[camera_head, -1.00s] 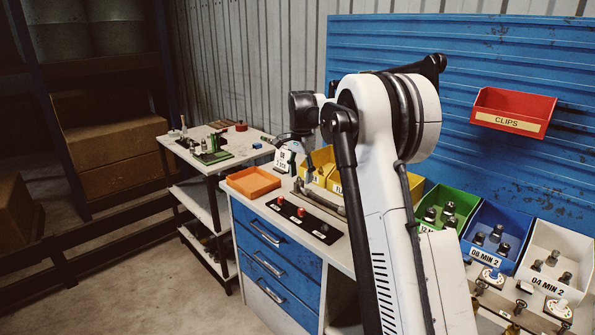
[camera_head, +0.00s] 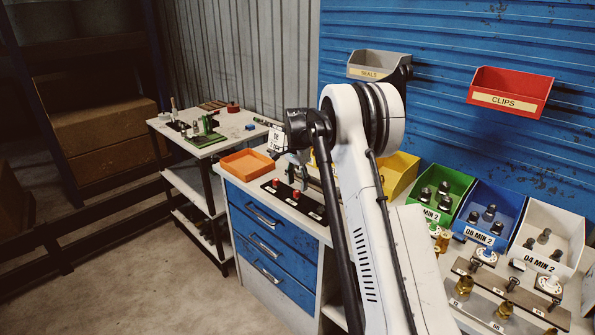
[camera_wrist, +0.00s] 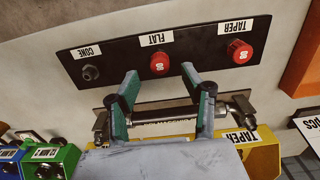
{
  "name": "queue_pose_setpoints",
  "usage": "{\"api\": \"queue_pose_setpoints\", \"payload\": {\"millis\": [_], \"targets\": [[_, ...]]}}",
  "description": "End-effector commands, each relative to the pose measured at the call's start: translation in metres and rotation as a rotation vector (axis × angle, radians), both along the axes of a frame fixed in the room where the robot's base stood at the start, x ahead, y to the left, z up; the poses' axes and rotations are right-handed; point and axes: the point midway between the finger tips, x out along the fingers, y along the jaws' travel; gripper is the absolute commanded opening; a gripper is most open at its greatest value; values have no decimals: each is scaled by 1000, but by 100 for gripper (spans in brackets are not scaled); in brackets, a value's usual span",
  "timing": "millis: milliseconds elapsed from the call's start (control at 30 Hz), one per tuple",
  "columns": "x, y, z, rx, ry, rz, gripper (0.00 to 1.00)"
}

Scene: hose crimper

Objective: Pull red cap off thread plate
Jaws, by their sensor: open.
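The thread plate (camera_wrist: 95,56) is a black strip labelled CONE, FLAT and TAPER. One red cap (camera_wrist: 160,63) sits at FLAT and another red cap (camera_wrist: 239,52) at TAPER. The CONE place shows a bare dark threaded stub (camera_wrist: 90,72). In the wrist view my gripper (camera_wrist: 159,73) is open, its two green-faced fingers reaching toward the plate on either side of the FLAT cap. I cannot tell the remaining gap in depth.
An orange tray (camera_head: 246,163) is beside the plate. Green (camera_head: 443,196), blue (camera_head: 492,224) and white (camera_head: 546,243) bins line the bench at right.

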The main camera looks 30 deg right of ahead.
Motion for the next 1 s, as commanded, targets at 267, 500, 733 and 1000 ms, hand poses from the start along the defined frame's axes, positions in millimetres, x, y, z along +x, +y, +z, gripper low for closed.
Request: {"api": "queue_pose_setpoints", "payload": {"millis": [267,500,733,1000], "targets": [[0,0,-31,0,0,0,44],[0,0,-37,0,0,0,44],[0,0,-37,0,0,0,34],[0,0,-36,0,0,0,0]]}}
